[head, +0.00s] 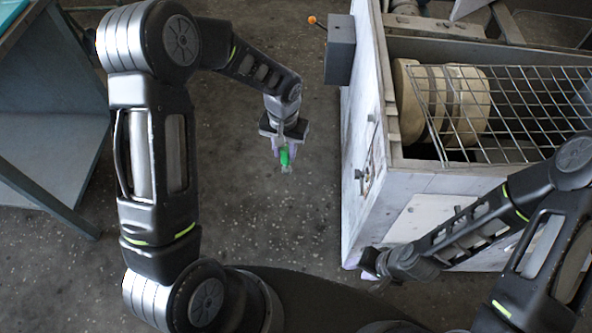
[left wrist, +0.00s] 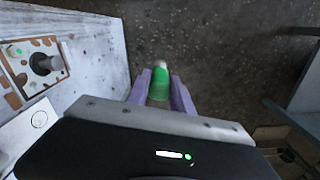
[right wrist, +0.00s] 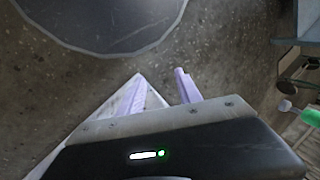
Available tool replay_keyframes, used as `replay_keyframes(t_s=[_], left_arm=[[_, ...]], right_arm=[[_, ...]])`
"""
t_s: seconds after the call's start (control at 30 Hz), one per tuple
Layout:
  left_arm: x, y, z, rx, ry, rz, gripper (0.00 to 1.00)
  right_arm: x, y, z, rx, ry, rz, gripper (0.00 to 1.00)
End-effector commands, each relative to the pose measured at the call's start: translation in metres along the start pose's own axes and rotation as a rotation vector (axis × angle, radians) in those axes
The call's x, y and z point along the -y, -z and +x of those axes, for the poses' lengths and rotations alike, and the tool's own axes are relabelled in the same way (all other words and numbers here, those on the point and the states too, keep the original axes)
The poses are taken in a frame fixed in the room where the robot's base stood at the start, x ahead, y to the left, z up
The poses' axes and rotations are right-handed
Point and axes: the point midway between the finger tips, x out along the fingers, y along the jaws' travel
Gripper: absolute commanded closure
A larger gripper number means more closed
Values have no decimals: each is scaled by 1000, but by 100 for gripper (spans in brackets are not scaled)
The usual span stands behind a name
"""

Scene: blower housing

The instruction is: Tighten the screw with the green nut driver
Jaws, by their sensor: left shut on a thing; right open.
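The green nut driver (head: 285,157) is held in my left gripper (head: 282,150), above the floor and to the left of the blower housing. In the left wrist view the nut driver (left wrist: 160,82) sits between the purple fingers of my left gripper (left wrist: 160,92), its light tip pointing away. A small panel (left wrist: 38,68) with a dark round fitting shows on the housing's side; I cannot tell whether this is the screw. My right gripper (right wrist: 162,88) is open and empty, low by the housing's front corner.
The white blower housing (head: 430,215) fills the right side, with a wire grate (head: 510,105) over a cream drum (head: 450,100). A grey box (head: 340,50) with an orange-tipped lever sticks out from its side. A metal table (head: 50,130) stands at the left. The floor between is clear.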

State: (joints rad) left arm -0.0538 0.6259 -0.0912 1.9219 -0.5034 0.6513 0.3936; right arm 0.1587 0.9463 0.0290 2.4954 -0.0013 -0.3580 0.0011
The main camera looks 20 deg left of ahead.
Motion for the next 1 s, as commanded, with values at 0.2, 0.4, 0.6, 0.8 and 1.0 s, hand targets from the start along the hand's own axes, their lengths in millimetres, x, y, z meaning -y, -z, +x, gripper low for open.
replay_keyframes(t_s=[0.2,0.4,0.6,0.8,1.0], left_arm=[[-2,-16,19,47,20,-96,100],[-12,-57,60,219,55,-410,100],[-41,-98,88,619,-20,-944,100],[-64,-106,85,977,-251,-1305,100],[-74,-90,70,1285,-642,-1563,100]], right_arm=[[-4,0,10,0,0,0,40],[-14,0,35,0,0,-1,26],[-26,0,67,0,-1,-2,26],[-35,0,90,0,-1,-3,26],[-46,-1,118,-1,-1,-3,26]])
